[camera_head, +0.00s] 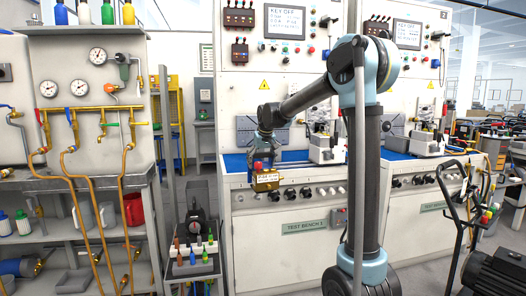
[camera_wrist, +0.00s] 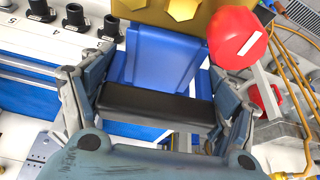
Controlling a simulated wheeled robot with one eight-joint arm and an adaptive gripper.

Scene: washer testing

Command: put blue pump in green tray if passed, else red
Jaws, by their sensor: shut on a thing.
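My gripper (camera_head: 264,160) is in front of Test Bench 1 in the head view, shut on the blue pump. The pump's gold-coloured lower block (camera_head: 266,182) hangs below the fingers and carries a small label. In the wrist view my gripper (camera_wrist: 155,108) has its fingers on either side of the pump's blue body (camera_wrist: 165,60), with a black part between them. The gold part shows at that view's top edge. The bench display (camera_head: 284,22) starts with "KEY OFF"; its smaller lines are too small to read. I cannot make out a green or red tray.
Test Bench 1 (camera_head: 305,226) has a row of knobs along its front. A small cart (camera_head: 193,264) with several bottles stands to its left. A pipework bench (camera_head: 90,178) is at far left. A red round part (camera_wrist: 238,38) is close by in the wrist view.

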